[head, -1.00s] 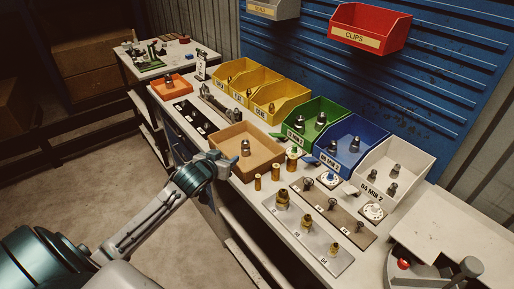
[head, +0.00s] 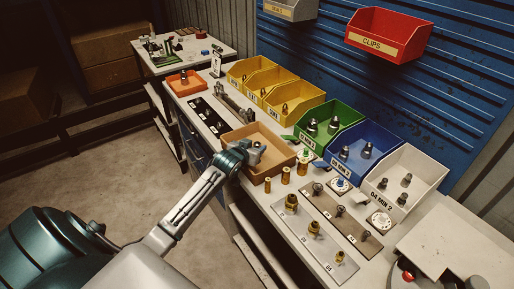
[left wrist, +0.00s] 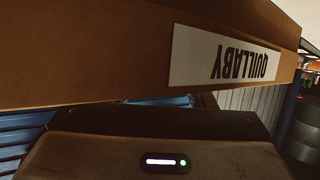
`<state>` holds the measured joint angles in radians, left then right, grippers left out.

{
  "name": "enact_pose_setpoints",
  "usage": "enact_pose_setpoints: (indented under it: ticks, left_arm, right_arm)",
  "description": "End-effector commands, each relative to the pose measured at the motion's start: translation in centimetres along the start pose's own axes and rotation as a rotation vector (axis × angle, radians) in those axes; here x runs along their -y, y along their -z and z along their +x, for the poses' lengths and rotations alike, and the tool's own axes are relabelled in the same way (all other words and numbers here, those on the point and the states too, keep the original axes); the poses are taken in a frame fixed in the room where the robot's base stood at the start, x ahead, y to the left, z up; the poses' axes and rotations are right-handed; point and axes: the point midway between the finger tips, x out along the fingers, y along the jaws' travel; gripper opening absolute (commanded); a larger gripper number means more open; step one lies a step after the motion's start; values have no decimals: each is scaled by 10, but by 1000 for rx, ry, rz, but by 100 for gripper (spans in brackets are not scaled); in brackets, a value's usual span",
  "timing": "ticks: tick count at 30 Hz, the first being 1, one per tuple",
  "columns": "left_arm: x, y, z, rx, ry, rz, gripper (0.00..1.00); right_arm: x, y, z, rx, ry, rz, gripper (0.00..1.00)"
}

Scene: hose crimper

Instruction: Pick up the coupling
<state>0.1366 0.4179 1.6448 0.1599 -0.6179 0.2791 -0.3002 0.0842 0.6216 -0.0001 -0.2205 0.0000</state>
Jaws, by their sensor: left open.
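The tan tray (head: 233,136) stands on the bench in the head view. My left gripper (head: 254,150) reaches over its near edge. A small grey shape at the gripper's tip may be the coupling, but gripper and metal overlap there and I cannot tell them apart. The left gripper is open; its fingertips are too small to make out. In the left wrist view, a brown wall (left wrist: 90,50) with an upside-down QUILLABY label (left wrist: 222,57) fills the upper part, close to the gripper body. No coupling shows there. My right gripper is not in view.
Yellow bins (head: 290,98), a green bin (head: 341,117), a blue bin (head: 375,138) and a white bin (head: 424,165) line the back. Brass sleeves (head: 285,175) stand just right of the tray. A plate with brass fittings (head: 291,203) lies nearer the front.

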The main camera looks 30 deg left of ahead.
Motion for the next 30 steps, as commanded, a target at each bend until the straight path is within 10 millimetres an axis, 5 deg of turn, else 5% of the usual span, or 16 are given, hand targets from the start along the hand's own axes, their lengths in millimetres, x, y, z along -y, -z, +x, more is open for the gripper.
enact_pose_setpoints:
  ticks: [11, 19, 30]
  left_arm:
    - [0, -1, 12, 0, -1, 0, 50]
    - [0, -1, 12, 0, 0, 0, 1]
    - [0, 9, 8, -4, -1, 1, 0]
  right_arm:
    - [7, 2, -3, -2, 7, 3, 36]
    - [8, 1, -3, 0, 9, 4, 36]
    - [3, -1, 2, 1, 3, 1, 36]
